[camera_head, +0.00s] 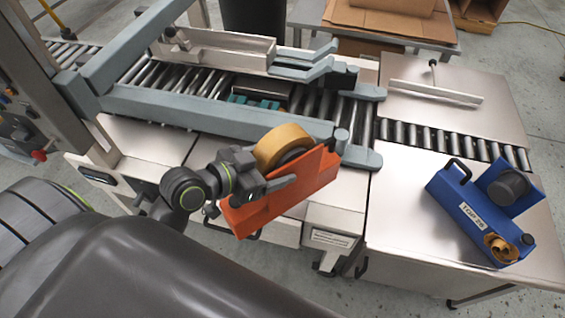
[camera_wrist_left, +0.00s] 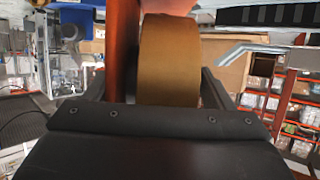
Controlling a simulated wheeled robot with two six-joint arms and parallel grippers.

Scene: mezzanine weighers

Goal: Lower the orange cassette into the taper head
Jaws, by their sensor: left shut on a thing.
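The orange cassette (camera_head: 290,192) is a flat orange body with a tan tape roll (camera_head: 280,143) on its far side. My left gripper (camera_head: 268,186) is shut on the cassette and holds it tilted over the near side of the machine. In the left wrist view the tape roll (camera_wrist_left: 168,60) and the orange body (camera_wrist_left: 123,50) fill the space between the fingers. The taper head is likely the dark gap with teal parts (camera_head: 255,98) between the grey rails, beyond the cassette and apart from it. My right gripper does not show.
A blue cassette (camera_head: 480,215) with a label and a dark roll lies on the metal side table (camera_head: 400,240) at right. Grey side rails (camera_head: 225,117) and rollers (camera_head: 345,110) run across the machine. A control box with a red button (camera_head: 38,155) stands at left.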

